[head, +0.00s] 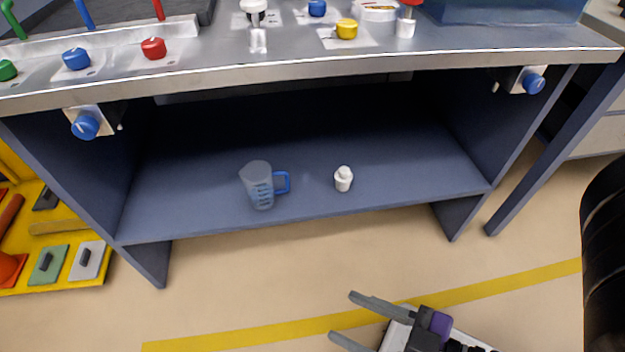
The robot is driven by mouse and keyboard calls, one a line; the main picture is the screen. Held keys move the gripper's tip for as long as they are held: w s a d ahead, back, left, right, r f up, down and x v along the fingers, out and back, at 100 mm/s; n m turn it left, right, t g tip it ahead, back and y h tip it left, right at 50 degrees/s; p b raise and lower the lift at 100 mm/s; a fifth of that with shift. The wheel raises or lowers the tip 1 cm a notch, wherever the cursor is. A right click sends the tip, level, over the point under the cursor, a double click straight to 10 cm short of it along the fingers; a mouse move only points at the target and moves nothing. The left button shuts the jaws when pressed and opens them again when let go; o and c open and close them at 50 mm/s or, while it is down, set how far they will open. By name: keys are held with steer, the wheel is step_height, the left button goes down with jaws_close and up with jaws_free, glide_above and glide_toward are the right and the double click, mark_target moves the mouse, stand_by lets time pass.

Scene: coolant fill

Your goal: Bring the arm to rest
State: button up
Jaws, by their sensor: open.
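My gripper (352,317) shows at the bottom of the head view, right of centre. Its two grey fingers are spread apart and point left, with nothing between them. It is over the floor in front of the bench, close to the yellow floor line. Part of my arm (605,260) shows as a dark ribbed shape at the right edge. The links between that part and the gripper are out of view.
A bench (300,70) with a metal top stands ahead. Its lower shelf (400,190) holds a measuring jug (260,186) with a blue handle and a small white bottle (343,179). Blue knobs (85,125) sit under the top. A yellow rack (60,284) stands left. Open floor lies in front.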

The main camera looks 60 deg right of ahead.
step_height(320, 180, up, 27)
steer(key=p, duration=2.6)
steer(key=shift+p, duration=0.3)
